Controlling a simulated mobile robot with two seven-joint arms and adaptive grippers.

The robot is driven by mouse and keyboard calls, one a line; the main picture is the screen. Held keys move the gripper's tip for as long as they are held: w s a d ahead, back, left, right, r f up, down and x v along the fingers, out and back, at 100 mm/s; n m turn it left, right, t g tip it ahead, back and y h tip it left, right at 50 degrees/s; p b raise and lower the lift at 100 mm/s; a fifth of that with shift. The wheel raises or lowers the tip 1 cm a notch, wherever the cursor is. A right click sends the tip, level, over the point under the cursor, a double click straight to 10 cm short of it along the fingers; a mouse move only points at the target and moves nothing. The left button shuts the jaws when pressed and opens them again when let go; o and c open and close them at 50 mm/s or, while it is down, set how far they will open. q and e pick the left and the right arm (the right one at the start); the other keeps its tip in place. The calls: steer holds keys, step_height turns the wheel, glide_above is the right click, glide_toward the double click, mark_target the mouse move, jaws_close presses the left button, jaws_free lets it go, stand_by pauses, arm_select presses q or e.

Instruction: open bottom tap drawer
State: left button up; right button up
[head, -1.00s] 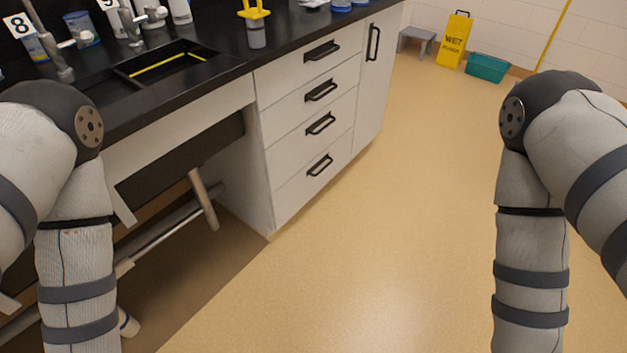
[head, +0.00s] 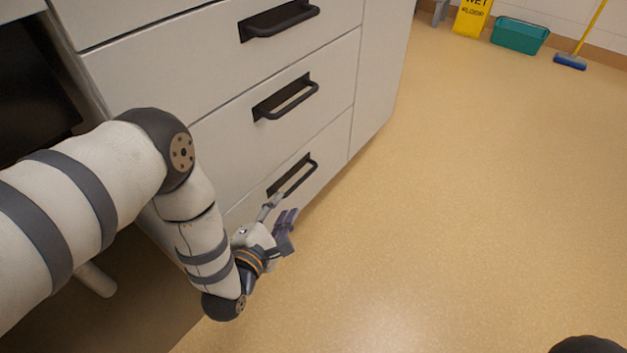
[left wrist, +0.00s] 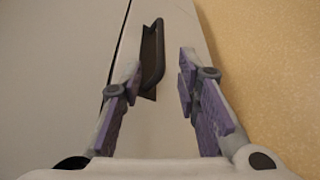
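The bottom drawer (head: 318,186) is the lowest white front of the cabinet in the head view and appears closed. Its black bar handle (head: 293,177) is just beyond my left gripper (head: 281,214). In the left wrist view the bottom drawer's handle (left wrist: 153,58) stands ahead of the fingertips, between the lines of the two fingers and nearer the left one. My left gripper (left wrist: 160,82) is open with purple finger pads and nothing between them. Whether a finger touches the handle I cannot tell. My right gripper is out of view.
Two more drawers with black handles, the middle one (head: 286,96) and an upper one (head: 279,19), sit above. The tan floor (head: 450,190) in front is clear. A teal bin (head: 520,35), a yellow sign (head: 471,16) and a broom (head: 571,61) stand by the far wall.

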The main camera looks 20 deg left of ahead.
mark_target(296, 186)
arm_select(q)
steer(key=b+x, duration=0.4)
steer(key=x, duration=0.6)
steer(key=shift+w+a+f, duration=0.1)
jaws_close()
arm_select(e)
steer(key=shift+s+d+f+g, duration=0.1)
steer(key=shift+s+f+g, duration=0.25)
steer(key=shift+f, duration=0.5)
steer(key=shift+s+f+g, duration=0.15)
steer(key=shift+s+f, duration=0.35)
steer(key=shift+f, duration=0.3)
